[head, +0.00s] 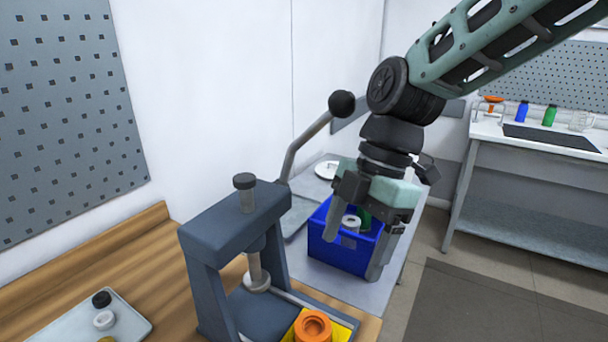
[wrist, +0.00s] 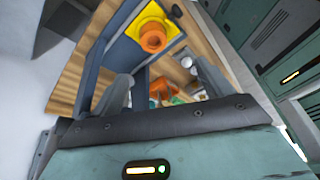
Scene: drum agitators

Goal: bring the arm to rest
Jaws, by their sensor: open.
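My gripper (head: 354,242) hangs from my arm at the right of the head view, fingers pointing down and spread apart with nothing between them. It appears in front of a blue crate (head: 345,255), hiding part of it. In the wrist view my gripper's fingers (wrist: 160,88) stand apart, and an orange ring-shaped part (wrist: 153,37) on a yellow plate (wrist: 150,18) shows beyond them. The same orange part shows in the head view (head: 312,325) at the bottom edge, beside the press.
A dark blue press (head: 215,240) with a long ball-tipped lever (head: 310,140) stands on the wooden bench (head: 125,260), close left of my gripper. A tray (head: 75,328) with small parts lies at lower left. A far bench (head: 540,158) holds bottles; open floor (head: 500,310) lies at right.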

